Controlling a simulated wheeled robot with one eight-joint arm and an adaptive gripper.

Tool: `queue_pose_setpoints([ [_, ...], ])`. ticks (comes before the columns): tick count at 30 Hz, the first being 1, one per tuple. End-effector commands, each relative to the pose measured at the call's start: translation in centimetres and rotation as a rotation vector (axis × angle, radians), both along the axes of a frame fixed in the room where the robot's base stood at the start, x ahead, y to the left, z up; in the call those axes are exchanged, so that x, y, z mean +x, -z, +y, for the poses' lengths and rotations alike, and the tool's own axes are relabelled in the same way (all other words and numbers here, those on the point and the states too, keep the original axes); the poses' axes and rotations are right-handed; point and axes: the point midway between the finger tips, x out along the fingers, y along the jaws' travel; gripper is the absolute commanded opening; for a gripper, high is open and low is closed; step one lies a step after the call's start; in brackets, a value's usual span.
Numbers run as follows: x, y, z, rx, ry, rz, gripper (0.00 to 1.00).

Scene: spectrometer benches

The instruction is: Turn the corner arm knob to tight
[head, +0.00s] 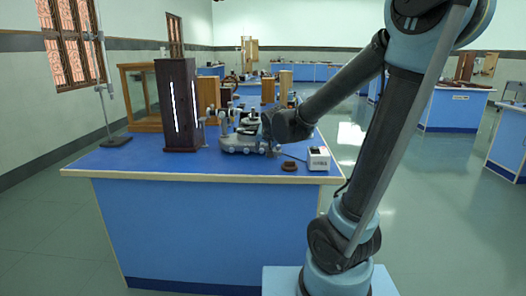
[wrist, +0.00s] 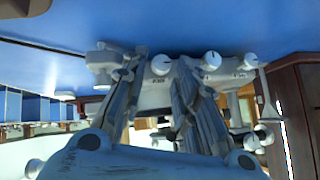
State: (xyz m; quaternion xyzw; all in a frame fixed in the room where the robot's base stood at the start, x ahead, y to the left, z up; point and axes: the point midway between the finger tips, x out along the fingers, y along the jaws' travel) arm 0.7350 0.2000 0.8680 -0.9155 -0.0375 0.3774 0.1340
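A grey spectrometer (head: 240,143) stands on the blue bench, beside my arm's end in the head view. In the wrist view, which is upside down, its base shows several white knobs: one (wrist: 162,65) near the middle, one (wrist: 211,60) to its right and one (wrist: 250,61) further right. Small dark labels beside them are too blurred to read, so I cannot tell which is the corner arm knob. My gripper (wrist: 159,68) is open, with a clear gap between its fingers. The middle knob appears between the fingertips; I see no contact.
A tall dark wooden lamp housing (head: 178,105) with a bright slit stands left of the spectrometer. A small white box (head: 318,159) and a dark round piece (head: 289,166) lie to its right. The bench's front strip (head: 200,173) is clear.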

Motion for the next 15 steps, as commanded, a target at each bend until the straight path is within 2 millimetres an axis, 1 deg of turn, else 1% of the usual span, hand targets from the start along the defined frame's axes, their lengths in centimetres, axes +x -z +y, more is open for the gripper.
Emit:
queue_pose_setpoints([
  [15, -3.7, -3.5, -0.9, 0.000, 0.000, 0.001, 0.28],
])
